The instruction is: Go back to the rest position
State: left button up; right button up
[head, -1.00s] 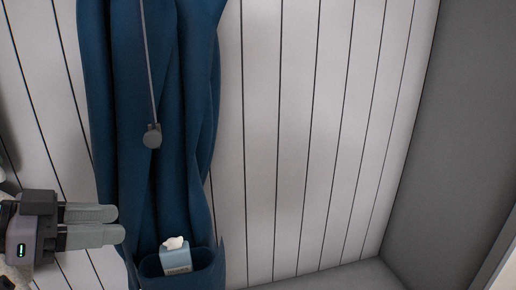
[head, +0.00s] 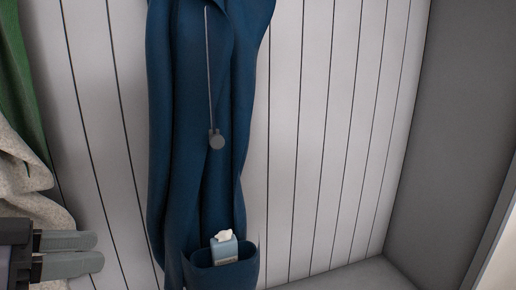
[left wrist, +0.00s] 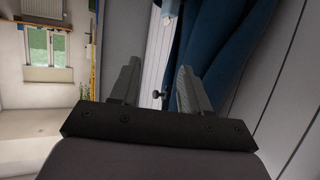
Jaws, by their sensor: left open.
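My left gripper (head: 98,253) is at the lower left of the head view, left of the blue coat and apart from it. Its two grey fingers point right. In the left wrist view its fingers (left wrist: 158,80) are spread with nothing between them. The blue coat (head: 172,130) hangs against the panelled wall. A small light-blue tissue pack (head: 223,250) with a white tissue sticking out sits in the coat's pocket (head: 235,276). My right gripper is not in view.
A green garment (head: 20,85) and a cream knitted one (head: 25,180) hang at the left edge, close to my left gripper. White panelling (head: 320,130) is bare right of the coat. A grey side panel (head: 455,130) stands at the right. The left wrist view shows a window (left wrist: 47,47).

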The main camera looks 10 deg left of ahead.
pick_arm(q)
jog(key=w+a+f+n+t+y+p, duration=0.1)
jog(key=w+a+f+n+y, duration=0.15)
jog(key=f, duration=0.35)
jog(key=w+a+f+n+y, duration=0.1)
jog(key=w+f+n, duration=0.2)
jog(key=f, duration=0.2)
notch_tip(320, 180, down, 13)
jog(key=s+d+n+y+p, duration=0.1)
jog(key=d+n+y, duration=0.1)
jog(key=s+d+f+m, duration=0.1)
jog(key=s+d+f, duration=0.3)
jog(key=d+f, duration=0.2)
jog(key=s+d+f+m+g+p, duration=0.1)
jog(key=s+d+f, duration=0.3)
jog(key=d+f, duration=0.2)
jog(key=shift+d+f+m, duration=0.15)
jog(key=shift+d+m, duration=0.2)
jog(key=shift+d, duration=0.5)
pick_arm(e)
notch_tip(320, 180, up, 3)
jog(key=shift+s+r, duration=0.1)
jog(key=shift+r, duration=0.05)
